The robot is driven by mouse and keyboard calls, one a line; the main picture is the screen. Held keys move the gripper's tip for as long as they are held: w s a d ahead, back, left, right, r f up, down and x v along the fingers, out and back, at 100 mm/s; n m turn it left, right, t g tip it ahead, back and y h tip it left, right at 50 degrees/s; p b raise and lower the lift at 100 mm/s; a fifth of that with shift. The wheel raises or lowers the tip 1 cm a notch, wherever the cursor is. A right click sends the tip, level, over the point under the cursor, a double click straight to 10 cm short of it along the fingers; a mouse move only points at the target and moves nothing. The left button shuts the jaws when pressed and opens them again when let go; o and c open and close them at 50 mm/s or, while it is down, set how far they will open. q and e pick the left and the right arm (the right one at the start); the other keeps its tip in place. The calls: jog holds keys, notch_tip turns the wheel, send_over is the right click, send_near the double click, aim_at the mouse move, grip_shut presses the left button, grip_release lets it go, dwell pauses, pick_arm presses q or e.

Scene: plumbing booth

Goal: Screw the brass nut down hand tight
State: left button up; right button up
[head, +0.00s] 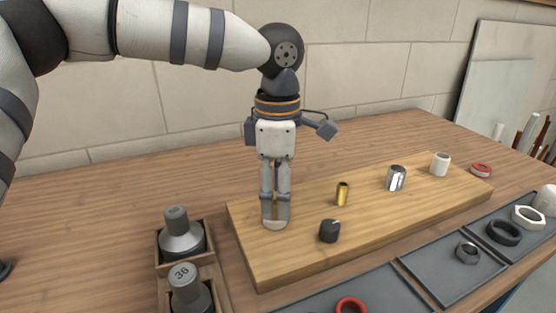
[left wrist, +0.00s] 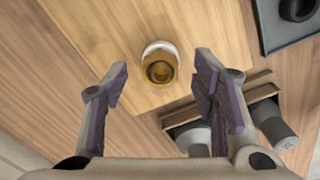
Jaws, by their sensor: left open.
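The brass nut (left wrist: 160,70) sits on a pale round fitting on the wooden board, seen from above in the left wrist view, with a dark round opening in its middle. In the head view, my left gripper (head: 275,212) points straight down at the left end of the board and mostly hides the nut. The pale fitting (head: 274,226) shows at the fingertips. In the left wrist view my left gripper (left wrist: 162,75) is open, one finger on each side of the nut with a gap to both. My right gripper is not in view.
The board (head: 370,222) also bears a black knob (head: 330,231), a brass piece (head: 342,194), a chrome piece (head: 396,178) and a white piece (head: 440,164). A wooden holder with grey weight-like pieces (head: 182,240) stands front left. Grey trays (head: 425,280) with rings and nuts lie in front.

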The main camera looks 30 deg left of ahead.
pick_arm(q)
jog(key=shift+f, duration=0.7)
jog(key=shift+c, duration=0.5)
jog(key=c, duration=1.2)
jog(key=shift+o, duration=0.2)
jog(key=m, duration=0.3)
jog(key=shift+s, duration=0.15)
jog(key=m, duration=0.6)
jog(key=shift+f+p, duration=0.1)
jog(key=shift+p, duration=0.25)
jog(key=o, duration=1.3)
jog(key=shift+s, duration=0.1)
jog(key=shift+c, duration=0.2)
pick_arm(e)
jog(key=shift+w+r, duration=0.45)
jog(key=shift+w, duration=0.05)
pick_arm(q)
jog(key=o, duration=0.8)
